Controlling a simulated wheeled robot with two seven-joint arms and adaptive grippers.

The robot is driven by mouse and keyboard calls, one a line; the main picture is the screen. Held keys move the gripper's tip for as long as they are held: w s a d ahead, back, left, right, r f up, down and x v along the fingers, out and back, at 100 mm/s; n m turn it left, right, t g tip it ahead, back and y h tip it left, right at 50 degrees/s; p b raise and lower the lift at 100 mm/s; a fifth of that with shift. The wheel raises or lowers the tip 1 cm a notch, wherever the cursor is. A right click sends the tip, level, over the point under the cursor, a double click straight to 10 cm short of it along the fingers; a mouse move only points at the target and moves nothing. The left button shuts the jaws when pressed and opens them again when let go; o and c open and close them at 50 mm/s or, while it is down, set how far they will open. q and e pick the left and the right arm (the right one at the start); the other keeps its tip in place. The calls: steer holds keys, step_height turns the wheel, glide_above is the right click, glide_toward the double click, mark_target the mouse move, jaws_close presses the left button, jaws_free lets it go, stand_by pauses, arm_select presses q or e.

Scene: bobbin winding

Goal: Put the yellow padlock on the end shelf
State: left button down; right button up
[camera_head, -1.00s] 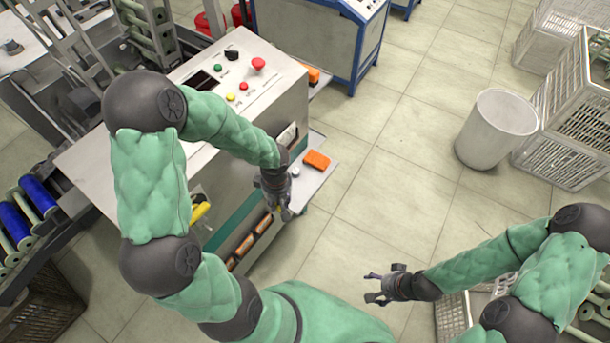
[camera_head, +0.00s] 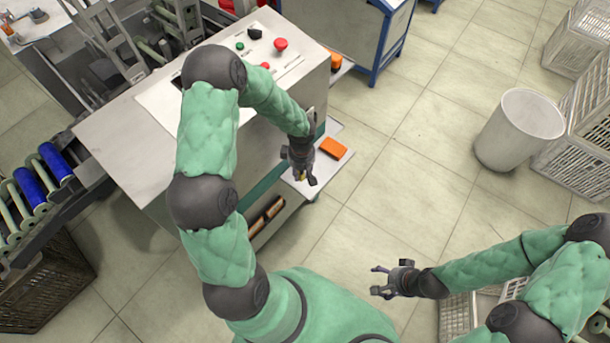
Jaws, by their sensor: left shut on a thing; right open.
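My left gripper (camera_head: 300,168) is shut on the yellow padlock (camera_head: 301,178). Only a small yellow part of the padlock shows between the dark fingers. The end shelf (camera_head: 327,167) is a pale flat plate at the near right end of the grey machine. The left gripper is over the shelf's left part in the picture and hides some of it. I cannot tell whether the padlock touches the shelf. My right gripper (camera_head: 384,282) is open and empty over the floor, well right of the shelf.
An orange block (camera_head: 333,148) lies on the end shelf. The grey machine (camera_head: 150,140) with buttons on top stands left of it. A white bin (camera_head: 518,130) and grey crates (camera_head: 585,130) stand at the right. The floor between is clear.

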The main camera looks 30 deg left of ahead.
arm_select(q)
steer(key=w+f, duration=0.2)
steer(key=f, duration=0.1)
steer(key=shift+w+a+b, duration=0.1)
steer(key=shift+w+b, duration=0.2)
steer(key=shift+b, duration=0.05)
step_height(320, 180, down, 4)
steer(key=shift+w+r+b, duration=0.15)
steer(key=shift+r+b, duration=0.05)
steer(key=shift+b, duration=0.55)
steer(key=shift+r, duration=0.1)
steer(key=c, duration=0.9)
jaws_free()
